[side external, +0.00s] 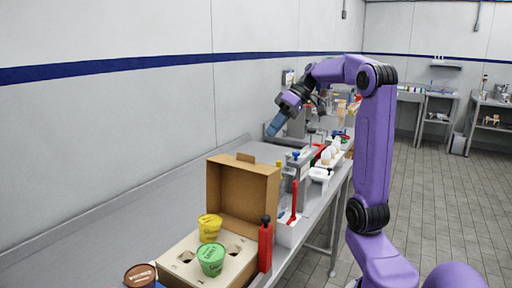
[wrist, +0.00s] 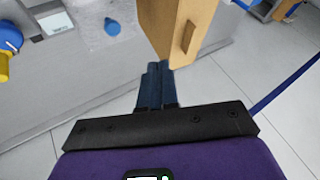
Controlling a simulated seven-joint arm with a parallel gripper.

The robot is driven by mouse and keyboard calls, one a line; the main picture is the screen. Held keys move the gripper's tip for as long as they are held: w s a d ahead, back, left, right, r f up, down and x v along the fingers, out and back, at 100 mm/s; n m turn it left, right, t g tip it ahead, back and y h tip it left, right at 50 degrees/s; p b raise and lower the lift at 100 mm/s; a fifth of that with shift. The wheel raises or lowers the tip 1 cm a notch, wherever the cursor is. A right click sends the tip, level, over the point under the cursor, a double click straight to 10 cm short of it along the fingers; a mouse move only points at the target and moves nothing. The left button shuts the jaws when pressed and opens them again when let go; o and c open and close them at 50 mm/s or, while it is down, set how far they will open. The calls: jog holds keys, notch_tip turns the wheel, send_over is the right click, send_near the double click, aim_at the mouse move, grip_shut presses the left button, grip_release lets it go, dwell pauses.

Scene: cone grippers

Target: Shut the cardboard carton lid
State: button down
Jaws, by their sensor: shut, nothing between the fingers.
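The cardboard carton stands on the grey counter with its lid (side external: 243,195) raised upright and a small tab on the lid's top edge. Its open base (side external: 222,272) shows a yellow cup (side external: 210,228) and a green cup (side external: 211,260), with round holes beside them. My gripper (side external: 272,130) has blue fingers that are shut and empty. In the side view it hangs above and to the right of the lid, apart from it. In the wrist view the lid (wrist: 166,22) is just ahead of my fingertips (wrist: 157,68); I cannot tell the exact gap.
A brown cup (side external: 140,274) sits left of the carton. A red bottle (side external: 265,246) stands close at its right, beside a white bin (side external: 287,234) holding a red-handled tool. A grey device (side external: 298,168) and egg holder (side external: 328,160) are behind. The counter along the wall is clear.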

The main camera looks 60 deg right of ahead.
aim_at(245, 161)
jog(key=shift+w+a+f, duration=0.35)
jog(key=shift+a+f, duration=0.35)
jog(key=shift+a, duration=0.45)
jog(key=shift+w+a+f, duration=0.4)
jog(key=shift+a+f, duration=0.25)
jog(key=shift+a, duration=0.45)
jog(key=shift+w+a+f, duration=0.35)
jog(key=shift+a+f, duration=0.35)
jog(key=shift+a, duration=0.45)
jog(key=shift+a, duration=0.1)
